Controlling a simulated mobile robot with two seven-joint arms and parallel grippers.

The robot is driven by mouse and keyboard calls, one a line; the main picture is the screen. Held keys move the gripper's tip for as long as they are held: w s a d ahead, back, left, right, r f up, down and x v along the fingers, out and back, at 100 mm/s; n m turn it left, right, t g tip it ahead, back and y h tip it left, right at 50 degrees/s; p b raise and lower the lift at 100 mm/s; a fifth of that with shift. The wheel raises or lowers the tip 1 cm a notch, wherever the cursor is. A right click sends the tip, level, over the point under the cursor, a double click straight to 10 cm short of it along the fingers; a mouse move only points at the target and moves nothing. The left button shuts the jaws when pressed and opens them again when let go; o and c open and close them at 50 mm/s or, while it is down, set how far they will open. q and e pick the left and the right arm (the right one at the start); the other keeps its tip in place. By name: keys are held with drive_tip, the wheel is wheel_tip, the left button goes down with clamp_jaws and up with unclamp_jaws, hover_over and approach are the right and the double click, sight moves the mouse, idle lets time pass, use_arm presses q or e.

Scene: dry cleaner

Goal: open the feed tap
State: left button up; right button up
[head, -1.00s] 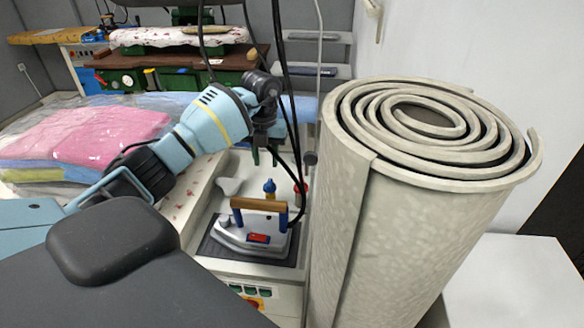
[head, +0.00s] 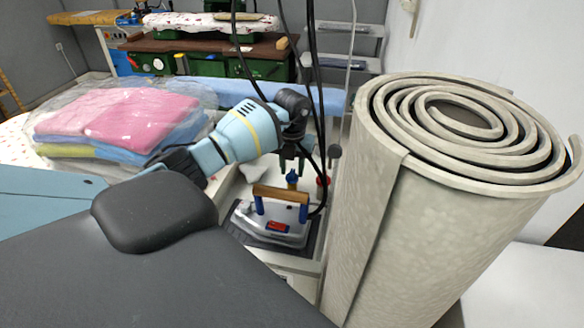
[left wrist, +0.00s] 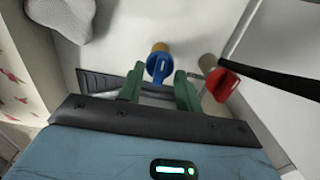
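Two small taps stand behind the iron, and I cannot tell from a label which is the feed tap. One has a blue handle (head: 292,178); it also shows in the left wrist view (left wrist: 159,69). The other has a red handle (head: 323,186) and is to its right, also in the left wrist view (left wrist: 221,84). My left gripper (head: 291,163) is just above the blue tap. In the left wrist view its green fingers (left wrist: 159,86) are apart, with the blue handle between their tips. I see no clear contact. My right gripper is not in view.
An iron (head: 275,222) with a wooden handle stands just in front of the taps. A large rolled grey mat (head: 390,230) stands close on the right. Black hoses (head: 313,90) hang beside my gripper. Bagged folded laundry (head: 130,115) lies at left.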

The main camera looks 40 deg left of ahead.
use_arm(q)
drive_tip(key=shift+f, duration=0.2)
drive_tip(key=shift+c, duration=0.2)
clamp_jaws()
